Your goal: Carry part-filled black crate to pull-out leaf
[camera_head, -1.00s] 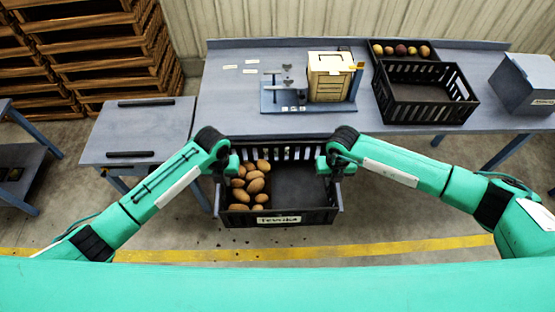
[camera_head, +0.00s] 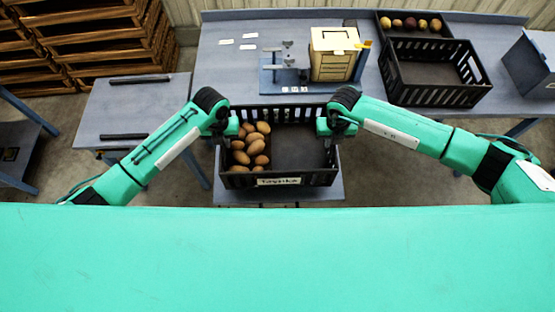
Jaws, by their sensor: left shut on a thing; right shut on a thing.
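The black crate (camera_head: 328,172) is part-filled, with brown potatoes (camera_head: 257,145) in its left half and the right half bare. A white label (camera_head: 279,181) is on its near side. My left gripper (camera_head: 231,129) is shut on the crate's left end, and my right gripper (camera_head: 324,127) is shut on its right end. The crate looks about level. A blue-grey leaf (camera_head: 281,195) shows below and in front of the crate, at the near edge of the bench. I cannot tell whether the crate touches it. Most of the leaf is hidden.
The bench (camera_head: 222,75) carries a device with a wooden box (camera_head: 334,58) behind the crate. An empty black crate (camera_head: 436,89) and a tray of produce (camera_head: 408,22) stand at the right. A side table (camera_head: 131,108) with two black strips is at the left. Wooden pallets (camera_head: 85,45) are stacked behind it.

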